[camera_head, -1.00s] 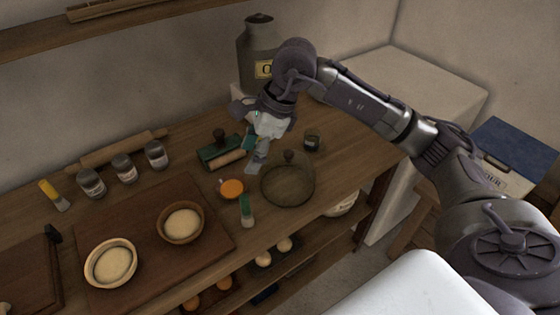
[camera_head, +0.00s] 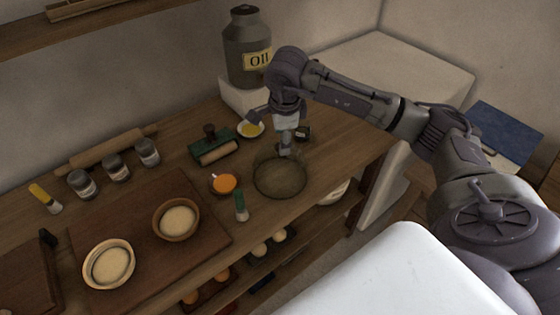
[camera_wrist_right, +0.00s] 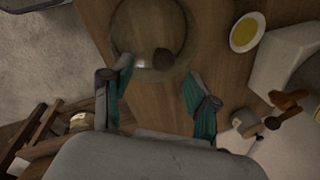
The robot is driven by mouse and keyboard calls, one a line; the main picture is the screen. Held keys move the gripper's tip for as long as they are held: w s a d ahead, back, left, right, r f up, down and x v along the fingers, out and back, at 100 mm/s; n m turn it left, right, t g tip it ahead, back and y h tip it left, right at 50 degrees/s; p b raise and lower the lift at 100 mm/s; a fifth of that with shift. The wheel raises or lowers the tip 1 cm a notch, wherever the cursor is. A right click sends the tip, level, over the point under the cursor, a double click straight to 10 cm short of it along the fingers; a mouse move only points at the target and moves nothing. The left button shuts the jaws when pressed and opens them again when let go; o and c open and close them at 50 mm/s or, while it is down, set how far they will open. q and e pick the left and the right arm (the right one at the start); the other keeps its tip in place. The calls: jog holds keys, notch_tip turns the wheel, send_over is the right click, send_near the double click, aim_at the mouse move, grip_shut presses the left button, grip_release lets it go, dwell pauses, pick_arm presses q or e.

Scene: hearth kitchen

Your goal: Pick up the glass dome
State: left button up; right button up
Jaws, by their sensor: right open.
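The glass dome (camera_head: 280,183) is clear and round. It stands on the wooden counter right of the orange bowl. In the right wrist view the glass dome (camera_wrist_right: 148,15) shows at the top, with its dark round knob (camera_wrist_right: 163,58) just beyond and between the fingertips. My right gripper (camera_head: 286,152) is above the dome, pointing down, and hides the knob in the head view. In the right wrist view my right gripper (camera_wrist_right: 157,73) is open, with its two teal-padded fingers apart and nothing between them. My left gripper is not in view.
A small orange bowl (camera_head: 224,184) and a green-handled brush (camera_head: 241,207) stand left of the dome. A yellow dish (camera_head: 250,129), a small dark jar (camera_head: 303,133) and the oil canister (camera_head: 247,52) are behind it. The counter's front edge is close to the dome.

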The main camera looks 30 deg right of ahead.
aim_at(280, 162)
jog(key=f, duration=0.2)
jog(key=w+f+p, duration=0.1)
jog(key=f, duration=0.1)
jog(key=shift+d+f, duration=0.1)
grip_shut()
jog(key=shift+w, duration=0.1)
